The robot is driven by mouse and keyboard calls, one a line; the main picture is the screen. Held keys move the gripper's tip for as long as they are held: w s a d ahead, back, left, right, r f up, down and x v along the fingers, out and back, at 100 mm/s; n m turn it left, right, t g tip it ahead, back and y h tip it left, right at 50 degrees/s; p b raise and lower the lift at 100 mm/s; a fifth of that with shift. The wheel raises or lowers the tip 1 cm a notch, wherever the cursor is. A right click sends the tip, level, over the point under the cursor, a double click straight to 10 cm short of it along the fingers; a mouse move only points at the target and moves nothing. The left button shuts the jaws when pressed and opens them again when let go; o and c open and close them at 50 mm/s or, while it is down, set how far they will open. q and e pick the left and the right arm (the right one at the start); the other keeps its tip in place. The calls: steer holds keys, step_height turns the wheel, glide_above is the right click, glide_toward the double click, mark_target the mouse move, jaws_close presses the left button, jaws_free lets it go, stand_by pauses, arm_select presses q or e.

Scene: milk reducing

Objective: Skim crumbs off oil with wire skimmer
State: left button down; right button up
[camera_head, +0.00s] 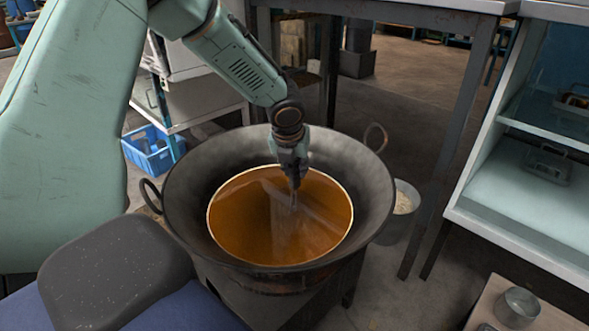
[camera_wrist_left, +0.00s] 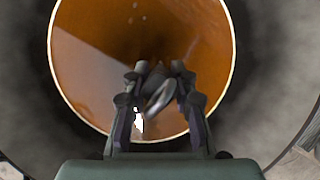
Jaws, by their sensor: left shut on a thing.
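A large dark wok (camera_head: 180,180) holds amber-brown oil (camera_head: 250,225), with a bright line around the oil's edge; the oil (camera_wrist_left: 100,50) also fills much of the left wrist view. My left gripper (camera_head: 294,187) points down over the middle of the oil. In the left wrist view its fingers (camera_wrist_left: 160,75) are closed around a grey, rounded metal piece, which looks like the handle of the wire skimmer (camera_wrist_left: 160,97). A faint pale patch shows in the oil below the gripper; I cannot make out the skimmer's mesh. A few pale specks show on the oil. My right gripper is out of view.
A bowl (camera_head: 409,220) with pale contents stands behind the wok's right side. A small metal pot (camera_head: 517,307) sits on a table at lower right. A glass-fronted cabinet (camera_head: 530,190) stands at right, a blue crate (camera_head: 150,152) at left. The wok's loop handles stick out.

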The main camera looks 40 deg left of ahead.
arm_select(q)
steer(key=shift+f, duration=0.4)
steer(key=shift+w+a+r+p, duration=0.15)
steer(key=shift+w+a+p, duration=0.15)
steer(key=shift+w, duration=0.25)
steer(key=shift+w+a+r+p, duration=0.1)
steer(key=shift+w+a+p, duration=0.15)
steer(key=shift+w, duration=0.25)
steer(key=w+a+r+p, duration=0.2)
steer(key=w+r+p, duration=0.2)
steer(key=r+p, duration=0.2)
steer(key=shift+r+p, duration=0.25)
steer(key=shift+p, duration=0.55)
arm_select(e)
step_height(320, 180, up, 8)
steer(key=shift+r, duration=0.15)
arm_select(q)
steer(key=shift+w+a, duration=0.1)
